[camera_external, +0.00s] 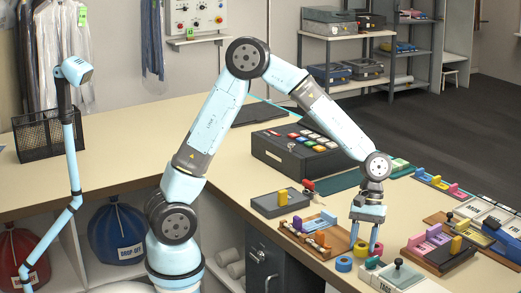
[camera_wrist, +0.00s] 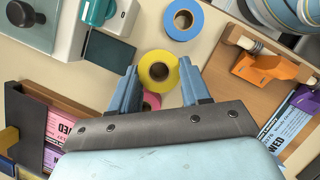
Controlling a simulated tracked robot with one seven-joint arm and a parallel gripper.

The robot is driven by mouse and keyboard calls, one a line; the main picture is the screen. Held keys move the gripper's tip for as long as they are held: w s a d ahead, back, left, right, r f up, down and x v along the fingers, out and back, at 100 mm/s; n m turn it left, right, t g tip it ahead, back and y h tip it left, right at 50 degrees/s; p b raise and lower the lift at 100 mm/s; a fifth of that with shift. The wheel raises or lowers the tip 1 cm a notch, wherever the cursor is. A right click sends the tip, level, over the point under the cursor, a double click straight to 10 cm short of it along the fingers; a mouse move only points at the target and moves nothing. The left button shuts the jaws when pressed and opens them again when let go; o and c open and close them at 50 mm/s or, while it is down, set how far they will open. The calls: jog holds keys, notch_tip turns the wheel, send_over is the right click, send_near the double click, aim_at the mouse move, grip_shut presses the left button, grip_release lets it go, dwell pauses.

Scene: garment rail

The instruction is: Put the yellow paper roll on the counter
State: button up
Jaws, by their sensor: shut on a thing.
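The yellow paper roll (camera_external: 361,249) is between the two fingers of my gripper (camera_external: 364,240), low over the right part of the counter (camera_external: 222,178). In the wrist view the yellow roll (camera_wrist: 158,69) shows its dark core between the fingertips (camera_wrist: 160,75). My gripper is shut on it. I cannot tell whether the roll touches the counter. A blue roll (camera_external: 343,264) lies just to its left in the outside view. A pink roll (camera_wrist: 151,101) is partly hidden behind the yellow roll in the wrist view.
A wooden tray (camera_external: 322,243) with small items is on the left of my gripper. A dark keypad box (camera_external: 297,150) stands behind. Bare counter shows at the left.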

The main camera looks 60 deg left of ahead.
jog(key=shift+f, duration=1.25)
jog(key=o, duration=1.1)
